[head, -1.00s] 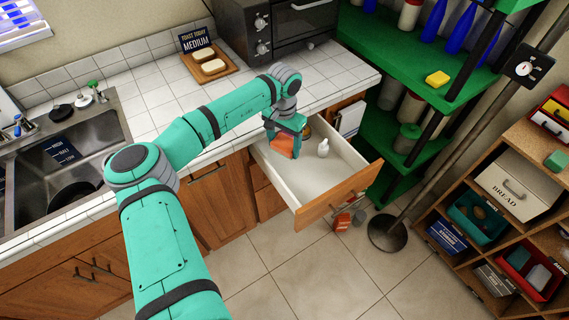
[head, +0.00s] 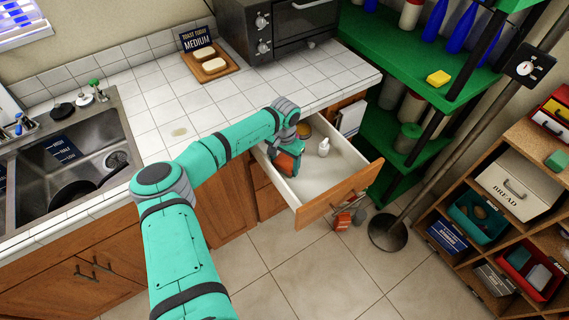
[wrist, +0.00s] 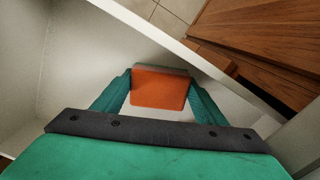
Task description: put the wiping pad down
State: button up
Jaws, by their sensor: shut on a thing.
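The wiping pad (wrist: 160,90) is an orange block with a greyish edge, held between the two teal fingers in the wrist view. It also shows in the head view (head: 287,163), partly covered by my gripper. My gripper (head: 290,155) is inside the open white drawer (head: 325,182), near its left side, pointing down; it also shows in the wrist view (wrist: 160,95). It is shut on the pad. The pad is low in the drawer, close to the pale floor; I cannot tell whether it touches it.
The tiled counter (head: 200,105) is above and left. The front right of the drawer floor is clear.

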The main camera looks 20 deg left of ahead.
aim_at(285, 163)
jog(key=o, duration=1.2)
jog(key=shift+f, duration=0.1)
notch_tip(285, 163, up, 12)
jog(key=shift+r, duration=0.15)
